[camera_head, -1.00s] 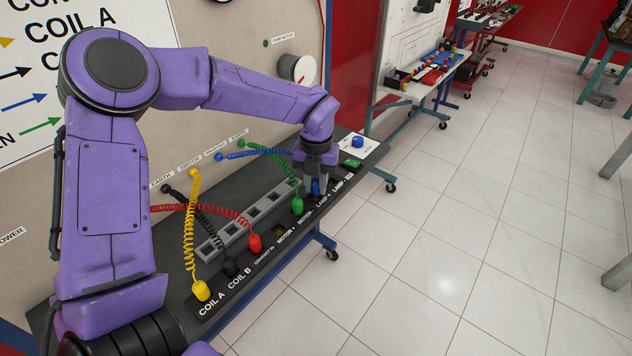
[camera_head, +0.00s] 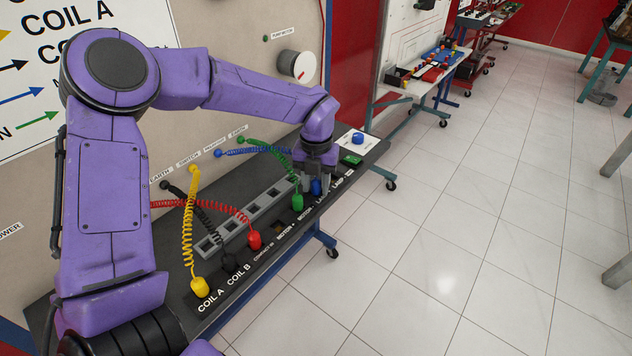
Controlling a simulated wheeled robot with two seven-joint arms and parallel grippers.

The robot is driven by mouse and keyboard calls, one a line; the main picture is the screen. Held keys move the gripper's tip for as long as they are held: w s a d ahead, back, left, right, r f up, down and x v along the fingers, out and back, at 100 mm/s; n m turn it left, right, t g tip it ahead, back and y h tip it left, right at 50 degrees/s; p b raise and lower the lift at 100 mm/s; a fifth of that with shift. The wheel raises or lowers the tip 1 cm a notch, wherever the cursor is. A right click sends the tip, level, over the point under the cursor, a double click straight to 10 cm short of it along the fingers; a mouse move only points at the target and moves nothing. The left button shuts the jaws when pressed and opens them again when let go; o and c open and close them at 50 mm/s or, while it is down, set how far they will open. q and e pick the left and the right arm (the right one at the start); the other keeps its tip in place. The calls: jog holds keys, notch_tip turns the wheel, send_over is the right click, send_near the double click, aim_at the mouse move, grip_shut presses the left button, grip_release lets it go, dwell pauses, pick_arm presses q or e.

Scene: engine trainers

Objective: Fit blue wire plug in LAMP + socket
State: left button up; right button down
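The blue plug (camera_head: 316,187) is upright at the row of sockets near the far end of the black bench panel, by the LAMP labels. My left gripper (camera_head: 317,184) points down over it, with the fingers apart on either side of the plug. The fingers look open, with the plug showing between them. The plug's base and the LAMP + socket under it are hidden, so I cannot tell how deep it sits. The blue coiled wire (camera_head: 262,151) runs from the back panel to behind the gripper. My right gripper is not in view.
Green (camera_head: 297,202), red (camera_head: 254,240), black (camera_head: 229,262) and yellow (camera_head: 200,287) plugs stand along the same row, with coiled wires behind. A blue knob (camera_head: 358,138) and green switch (camera_head: 352,160) are just right of the gripper.

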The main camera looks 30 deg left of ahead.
pick_arm(q)
jog(key=shift+r+p, duration=2.2)
jog(key=shift+r, duration=0.55)
notch_tip(320, 180, up, 2)
jog(key=shift+p, duration=0.9)
jog(key=o, duration=0.6)
jog(key=shift+f, duration=0.1)
jog(key=shift+c, duration=0.2)
